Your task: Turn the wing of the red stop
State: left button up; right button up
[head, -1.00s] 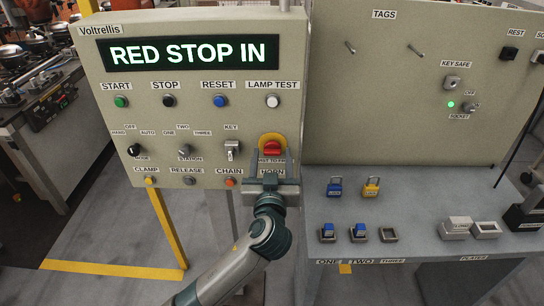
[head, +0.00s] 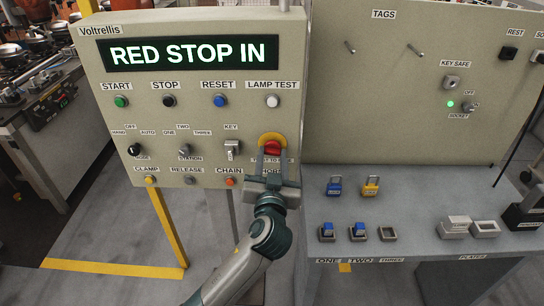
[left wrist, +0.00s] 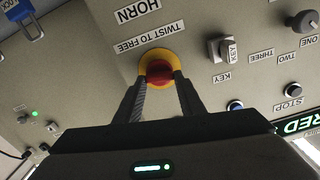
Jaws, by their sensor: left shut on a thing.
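The red stop (head: 272,148) is a red knob on a yellow round base, low at the right of the Voltrellis control panel (head: 190,118). The panel's display (head: 188,53) reads RED STOP IN. My left gripper (head: 272,156) reaches up to the red stop from below, its two fingers shut on the knob's sides. In the left wrist view the red stop (left wrist: 159,72) shows between the fingertips, beside a label reading TWIST TO FREE (left wrist: 150,37). The fingers and the knob's near side hide the wing's exact angle. My right gripper is not in view.
The key switch (head: 232,149) is close left of the red stop, and the orange chain button (head: 230,182) is lower left. A grey bench (head: 420,262) at right holds blue and yellow padlocks (head: 371,186). A yellow post (head: 168,228) stands below the panel.

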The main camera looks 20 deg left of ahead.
pick_arm(q)
jog(key=m+p, duration=0.2)
jog(key=m, duration=0.2)
jog(key=shift+d+m, duration=0.1)
jog(key=shift+m, duration=0.3)
jog(key=o, duration=1.1)
jog(key=shift+c, duration=0.2)
jog(key=shift+s+d+f, duration=0.1)
jog(key=shift+s+d, duration=0.05)
jog(key=shift+s, duration=0.3)
jog(key=b+v, duration=0.5)
jog(key=v, duration=1.1)
jog(key=shift+s, duration=0.2)
